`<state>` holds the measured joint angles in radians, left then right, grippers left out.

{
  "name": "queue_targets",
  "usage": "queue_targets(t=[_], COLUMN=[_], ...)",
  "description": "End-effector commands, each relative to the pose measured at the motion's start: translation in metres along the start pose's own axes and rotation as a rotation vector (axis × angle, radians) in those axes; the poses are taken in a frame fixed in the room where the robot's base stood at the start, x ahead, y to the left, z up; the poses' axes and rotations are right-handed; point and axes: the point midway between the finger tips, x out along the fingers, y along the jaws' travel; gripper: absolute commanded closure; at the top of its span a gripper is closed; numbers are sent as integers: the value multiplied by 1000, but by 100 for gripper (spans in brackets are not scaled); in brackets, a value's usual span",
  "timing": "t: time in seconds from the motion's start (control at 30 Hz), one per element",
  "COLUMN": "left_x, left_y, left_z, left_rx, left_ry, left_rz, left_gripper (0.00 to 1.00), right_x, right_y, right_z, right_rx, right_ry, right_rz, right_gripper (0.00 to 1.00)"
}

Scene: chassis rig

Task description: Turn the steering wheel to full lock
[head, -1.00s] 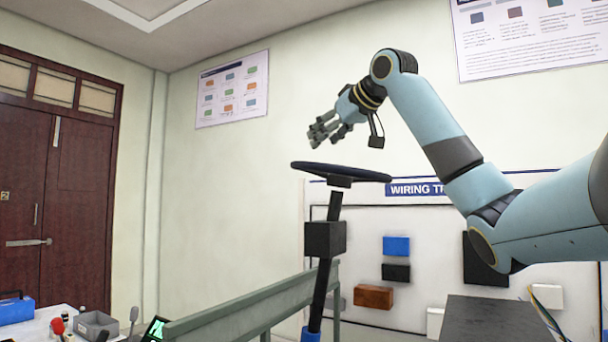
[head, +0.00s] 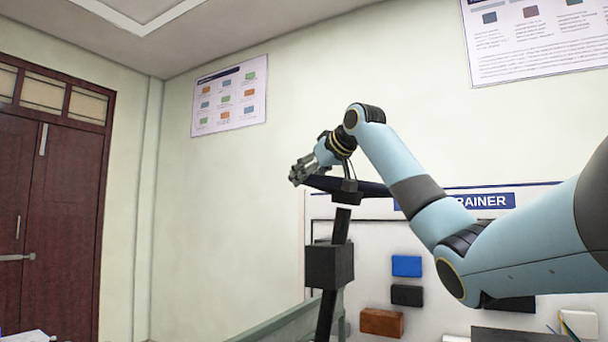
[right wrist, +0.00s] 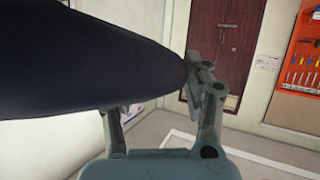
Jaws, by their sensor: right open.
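The dark steering wheel (head: 372,189) sits on top of a black steering column (head: 325,310) with a black box (head: 329,265) on it. My right gripper (head: 299,174) is at the wheel's left part in the head view, and my arm hides some of the rim. In the right wrist view, the wheel's rim (right wrist: 90,60) fills the upper left, very close to the camera. The open fingers of my right gripper (right wrist: 160,112) stand on either side of the rim's end; whether they touch it I cannot tell. My left gripper is in no view.
A wiring trainer board (head: 385,235) with blue, black and brown boxes stands behind the column. A grey-green rail (head: 280,325) runs low beside the column. A dark red door (head: 60,190) is at the far left. The air left of the wheel is clear.

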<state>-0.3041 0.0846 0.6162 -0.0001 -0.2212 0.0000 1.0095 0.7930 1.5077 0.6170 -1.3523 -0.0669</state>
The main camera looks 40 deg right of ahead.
Motion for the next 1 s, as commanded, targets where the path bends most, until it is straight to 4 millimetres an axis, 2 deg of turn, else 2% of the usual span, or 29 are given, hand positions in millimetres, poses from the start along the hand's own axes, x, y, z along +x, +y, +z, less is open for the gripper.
queue_targets(t=[0.2, 0.5, 0.87, 1.0], left_x=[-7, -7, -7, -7], left_y=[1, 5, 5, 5], left_z=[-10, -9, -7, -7], left_rx=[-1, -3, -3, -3], left_ry=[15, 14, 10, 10], left_rz=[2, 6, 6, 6], left_gripper=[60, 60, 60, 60], right_x=[21, 24, 23, 23], right_y=[0, 0, 0, 0], right_z=[-1, 0, 0, 0], right_rx=[0, -1, -1, 0], right_ry=[1, 1, 1, 1], right_rz=[0, 0, 0, 0], right_gripper=[50, 50, 98, 100])
